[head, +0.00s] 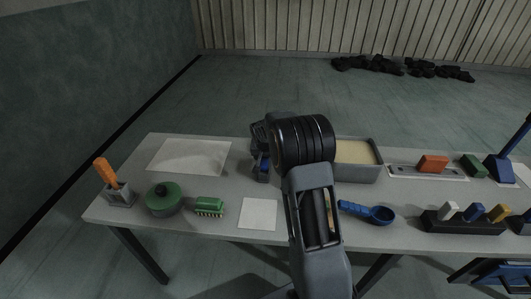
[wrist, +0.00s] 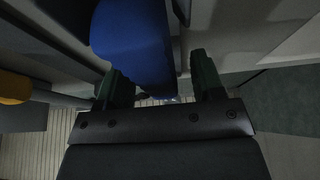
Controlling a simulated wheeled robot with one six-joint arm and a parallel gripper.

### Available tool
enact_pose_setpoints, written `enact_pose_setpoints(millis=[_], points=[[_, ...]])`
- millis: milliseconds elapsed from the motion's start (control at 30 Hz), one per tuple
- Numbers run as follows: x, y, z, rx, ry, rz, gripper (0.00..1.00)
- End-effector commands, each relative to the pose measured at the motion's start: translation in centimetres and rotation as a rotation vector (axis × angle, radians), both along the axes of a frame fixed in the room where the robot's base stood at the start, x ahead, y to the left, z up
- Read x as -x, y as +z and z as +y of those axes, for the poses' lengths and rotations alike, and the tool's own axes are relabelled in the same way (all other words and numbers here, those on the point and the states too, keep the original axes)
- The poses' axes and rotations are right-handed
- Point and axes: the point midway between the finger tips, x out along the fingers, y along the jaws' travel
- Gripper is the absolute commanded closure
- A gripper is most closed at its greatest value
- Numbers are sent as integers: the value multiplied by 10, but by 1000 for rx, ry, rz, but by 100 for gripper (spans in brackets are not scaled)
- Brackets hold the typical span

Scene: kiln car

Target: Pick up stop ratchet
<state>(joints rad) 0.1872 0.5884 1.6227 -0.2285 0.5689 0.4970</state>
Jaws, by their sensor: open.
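My gripper (wrist: 160,78) is open in the wrist view, with its two dark green fingers apart. A blue part (wrist: 132,45) fills much of the space ahead of the fingers, nearer the left one. Whether it touches a finger cannot be told. In the head view a small blue part (head: 262,168) shows beside my arm's end near the middle of the table, with the rest hidden by my wrist. Neither view names the stop ratchet, and I cannot tell for sure that this blue part is it.
On the table (head: 120,215) stand a green lidded pot (head: 164,199), a green brush (head: 209,206) and a sand-filled tray (head: 367,174). A blue scoop (head: 375,213), an orange block (head: 432,163) on a rail and a rack (head: 455,222) of coloured handles are at the right.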

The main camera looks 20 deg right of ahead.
Motion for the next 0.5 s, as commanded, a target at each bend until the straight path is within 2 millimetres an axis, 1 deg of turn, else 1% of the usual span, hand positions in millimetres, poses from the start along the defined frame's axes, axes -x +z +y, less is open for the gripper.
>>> enact_pose_setpoints(millis=[167,500], points=[[0,0,0,0,0,-1,38],[0,0,0,0,0,0,71]])
